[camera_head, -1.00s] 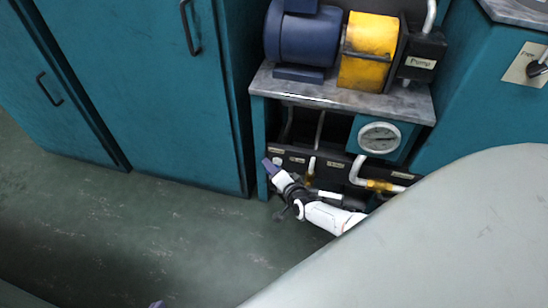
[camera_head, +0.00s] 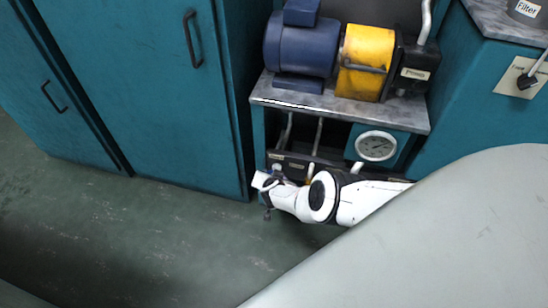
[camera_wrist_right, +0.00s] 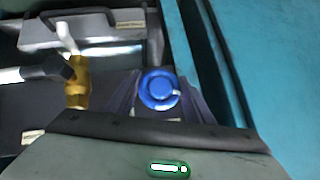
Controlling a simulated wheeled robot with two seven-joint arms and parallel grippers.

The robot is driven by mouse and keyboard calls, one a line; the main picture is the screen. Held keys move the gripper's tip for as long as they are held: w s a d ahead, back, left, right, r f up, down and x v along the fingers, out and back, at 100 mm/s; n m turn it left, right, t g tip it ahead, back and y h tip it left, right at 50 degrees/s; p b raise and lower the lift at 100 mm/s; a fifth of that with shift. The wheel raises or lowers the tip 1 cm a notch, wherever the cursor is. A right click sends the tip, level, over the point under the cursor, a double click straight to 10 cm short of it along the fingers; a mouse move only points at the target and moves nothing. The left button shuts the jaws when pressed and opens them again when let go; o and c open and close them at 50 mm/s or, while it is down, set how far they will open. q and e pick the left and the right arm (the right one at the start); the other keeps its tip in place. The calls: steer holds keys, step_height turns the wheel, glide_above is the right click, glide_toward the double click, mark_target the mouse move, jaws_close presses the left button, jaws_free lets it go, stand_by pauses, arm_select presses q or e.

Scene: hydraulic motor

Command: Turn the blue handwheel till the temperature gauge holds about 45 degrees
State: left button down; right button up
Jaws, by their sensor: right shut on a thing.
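The blue handwheel (camera_wrist_right: 159,88) shows in the right wrist view as a round blue knob between the two fingers of my right gripper (camera_wrist_right: 160,95). The gripper is shut on it. In the head view my right arm reaches in from the right to the low part of the pump bench, and its hand and links hide the handwheel and the fingertips. The round white temperature gauge (camera_head: 376,146) sits on a teal panel under the bench top. Its dark needle is too small to read. My left gripper is not in view.
A blue motor (camera_head: 301,45) and a yellow coupling guard (camera_head: 364,62) stand on the bench top (camera_head: 300,97). A brass fitting (camera_wrist_right: 77,85) and pipes lie beside the handwheel. Teal cabinets (camera_head: 130,90) stand at the left. The green floor (camera_head: 130,240) in front is clear.

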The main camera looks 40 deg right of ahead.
steer(key=shift+w+d+r+h, duration=0.15)
steer(key=shift+d+h, duration=0.15)
steer(key=shift+n+g, duration=0.3)
steer(key=shift+g, duration=0.1)
steer(key=o, duration=1)
steer(key=shift+r, duration=0.1)
steer(key=shift+o, duration=0.2)
steer(key=shift+a, duration=0.15)
steer(key=shift+a, duration=0.1)
